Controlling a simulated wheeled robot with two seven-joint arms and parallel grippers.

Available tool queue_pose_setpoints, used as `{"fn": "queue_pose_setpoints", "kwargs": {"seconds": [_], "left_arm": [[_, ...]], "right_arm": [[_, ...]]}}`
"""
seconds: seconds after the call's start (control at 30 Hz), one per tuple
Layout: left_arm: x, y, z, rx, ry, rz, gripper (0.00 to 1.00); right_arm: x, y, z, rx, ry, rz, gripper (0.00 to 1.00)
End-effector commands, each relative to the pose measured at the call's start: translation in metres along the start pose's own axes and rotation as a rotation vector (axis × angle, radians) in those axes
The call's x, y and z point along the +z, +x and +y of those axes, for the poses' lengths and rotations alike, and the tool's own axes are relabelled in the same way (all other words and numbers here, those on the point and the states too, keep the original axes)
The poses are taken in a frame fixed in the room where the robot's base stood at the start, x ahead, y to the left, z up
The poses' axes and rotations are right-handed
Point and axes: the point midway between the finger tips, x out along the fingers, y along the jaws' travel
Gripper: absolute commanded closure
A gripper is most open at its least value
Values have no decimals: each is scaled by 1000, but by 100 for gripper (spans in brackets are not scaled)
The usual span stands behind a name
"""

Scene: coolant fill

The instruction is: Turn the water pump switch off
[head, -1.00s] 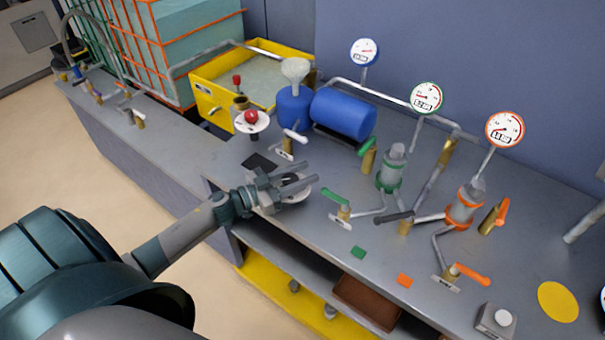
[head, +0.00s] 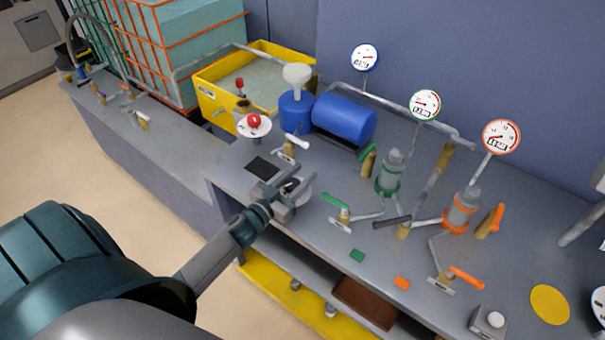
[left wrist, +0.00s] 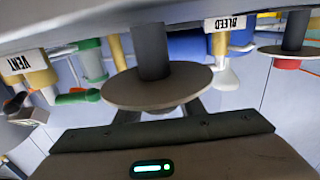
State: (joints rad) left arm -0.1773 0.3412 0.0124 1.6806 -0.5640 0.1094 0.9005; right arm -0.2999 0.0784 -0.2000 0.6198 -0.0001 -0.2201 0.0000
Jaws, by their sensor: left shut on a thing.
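My left gripper (head: 293,189) is at a round pale plate (head: 303,198) near the bench's front edge. In the left wrist view this round plate (left wrist: 157,89) sits on a dark post, with the fingers at its far side. The gripper is shut on a knob at this plate, which looks like the water pump switch; the knob itself is mostly hidden by the fingers and plate. A similar white plate with a red knob (head: 254,121) stands apart, farther back. My right gripper is not in view.
A black square (head: 262,167) lies just left of the gripper. Blue tanks (head: 344,119) and a yellow tray (head: 207,97) stand behind. Valves with green (head: 335,201) and orange (head: 467,278) handles are to the right. BLEED (left wrist: 226,22) and VENT (left wrist: 14,65) labels show in the wrist view.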

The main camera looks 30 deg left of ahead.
Motion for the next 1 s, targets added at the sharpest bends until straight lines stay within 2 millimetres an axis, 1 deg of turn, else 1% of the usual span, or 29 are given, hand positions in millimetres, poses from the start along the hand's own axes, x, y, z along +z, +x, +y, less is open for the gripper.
{"fn": "queue_pose_setpoints", "kwargs": {"seconds": [0.2,0.5,0.7,1.0], "left_arm": [[0,0,-4,-155,-8,3,87],[1,-2,-11,-311,-5,4,87],[0,-2,-13,-367,-2,3,87],[-1,-3,-14,-389,1,2,87]], "right_arm": [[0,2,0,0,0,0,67],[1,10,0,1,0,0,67],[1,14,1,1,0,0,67],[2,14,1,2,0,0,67]]}}
